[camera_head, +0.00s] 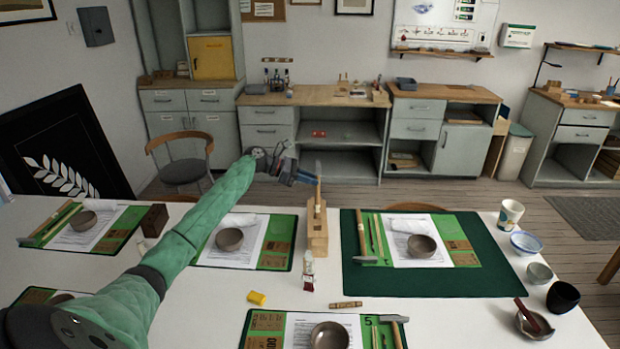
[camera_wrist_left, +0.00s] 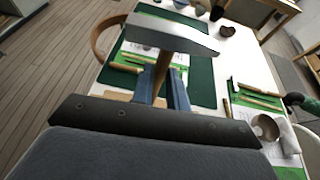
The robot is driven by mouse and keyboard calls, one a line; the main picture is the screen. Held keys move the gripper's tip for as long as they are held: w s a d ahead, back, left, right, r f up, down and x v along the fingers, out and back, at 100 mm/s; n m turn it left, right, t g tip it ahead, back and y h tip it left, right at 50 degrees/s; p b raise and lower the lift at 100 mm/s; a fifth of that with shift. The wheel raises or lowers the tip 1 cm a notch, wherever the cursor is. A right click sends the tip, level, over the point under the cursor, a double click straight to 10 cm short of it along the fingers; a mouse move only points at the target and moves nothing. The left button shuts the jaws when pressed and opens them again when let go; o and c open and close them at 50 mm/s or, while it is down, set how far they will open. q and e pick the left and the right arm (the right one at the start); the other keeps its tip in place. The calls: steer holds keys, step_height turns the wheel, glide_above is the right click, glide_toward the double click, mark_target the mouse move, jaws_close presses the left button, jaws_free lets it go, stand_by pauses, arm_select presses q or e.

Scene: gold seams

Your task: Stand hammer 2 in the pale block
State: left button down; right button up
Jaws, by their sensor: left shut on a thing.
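My left gripper (camera_head: 306,179) is shut on a hammer, taken to be hammer 2; no number on it is legible. In the left wrist view its grey steel head (camera_wrist_left: 172,35) lies crosswise above my blue fingers (camera_wrist_left: 163,92), which grip the wooden handle. In the head view the hammer (camera_head: 318,168) is upright, head up, at the top of the pale block (camera_head: 317,240). The pale block stands on the white table between two place mats. I cannot tell whether the handle's lower end is inside the block or just above it.
A small bottle (camera_head: 308,270) stands close in front of the pale block. A yellow piece (camera_head: 257,298) and a wooden piece (camera_head: 346,305) lie nearby. Mats with bowls flank the block; another hammer (camera_head: 362,240) lies on the right mat. A dark block (camera_head: 154,220) stands at left.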

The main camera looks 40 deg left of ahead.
arm_select(q)
steer(key=shift+f, duration=0.35)
arm_select(e)
steer(key=shift+s+f, duration=0.1)
steer(key=shift+f, duration=0.25)
steer(key=shift+r, duration=0.15)
arm_select(q)
steer(key=c, duration=1.3)
jaws_free()
arm_select(e)
steer(key=shift+r, duration=0.1)
steer(key=shift+f, duration=0.2)
arm_select(q)
steer(key=p+v, duration=0.4)
steer(key=v, duration=0.5)
steer(key=shift+p, duration=0.3)
arm_select(e)
steer(key=shift+r, duration=2.4)
